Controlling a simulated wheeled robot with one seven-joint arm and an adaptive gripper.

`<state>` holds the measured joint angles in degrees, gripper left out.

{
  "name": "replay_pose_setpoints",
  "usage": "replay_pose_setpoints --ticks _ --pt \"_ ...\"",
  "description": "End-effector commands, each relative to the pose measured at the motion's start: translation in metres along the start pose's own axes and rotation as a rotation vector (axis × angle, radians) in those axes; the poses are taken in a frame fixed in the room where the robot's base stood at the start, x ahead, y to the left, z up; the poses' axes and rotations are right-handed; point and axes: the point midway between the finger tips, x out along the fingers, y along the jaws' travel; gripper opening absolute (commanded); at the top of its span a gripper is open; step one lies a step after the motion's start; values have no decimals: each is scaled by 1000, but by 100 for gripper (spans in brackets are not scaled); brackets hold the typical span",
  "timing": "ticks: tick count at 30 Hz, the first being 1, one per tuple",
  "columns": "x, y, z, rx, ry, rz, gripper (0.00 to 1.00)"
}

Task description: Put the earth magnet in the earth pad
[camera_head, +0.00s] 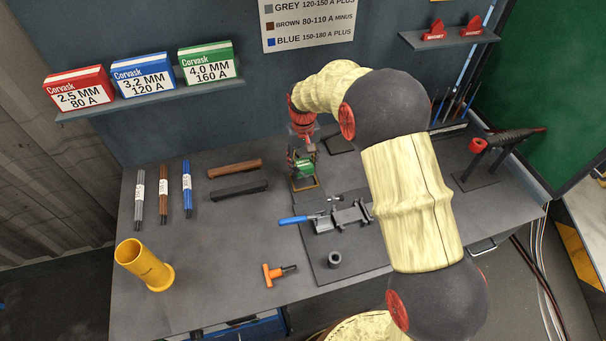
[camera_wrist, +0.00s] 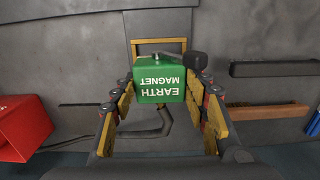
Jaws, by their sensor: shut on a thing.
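The earth magnet is a green block (camera_head: 304,167) near the back of the bench. It also shows in the wrist view (camera_wrist: 160,81), with its white lettering upside down. My gripper (camera_wrist: 160,97) is shut on it, one finger at each side. The earth pad is a yellow-outlined rectangle (camera_head: 305,187) directly below the magnet in the head view. I cannot tell whether the magnet touches the pad.
A brown bar (camera_head: 235,168) and a black bar (camera_head: 239,189) lie left of the pad. An orange-handled tool (camera_head: 278,272) and a yellow cup (camera_head: 144,265) are nearer. A torch (camera_head: 503,143) rests at right.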

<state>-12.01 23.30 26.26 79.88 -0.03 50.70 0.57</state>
Motion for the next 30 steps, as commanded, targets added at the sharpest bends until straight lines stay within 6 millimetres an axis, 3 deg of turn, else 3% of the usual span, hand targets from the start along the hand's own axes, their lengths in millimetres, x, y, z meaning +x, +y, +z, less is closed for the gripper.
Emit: replay_pose_setpoints --ticks 12,24,25,30 --pt "46 0 -2 0 5 0 0" --pt "50 0 -2 0 6 0 0" --pt "52 0 -1 0 3 0 45" --pt "52 0 -1 0 2 0 55"
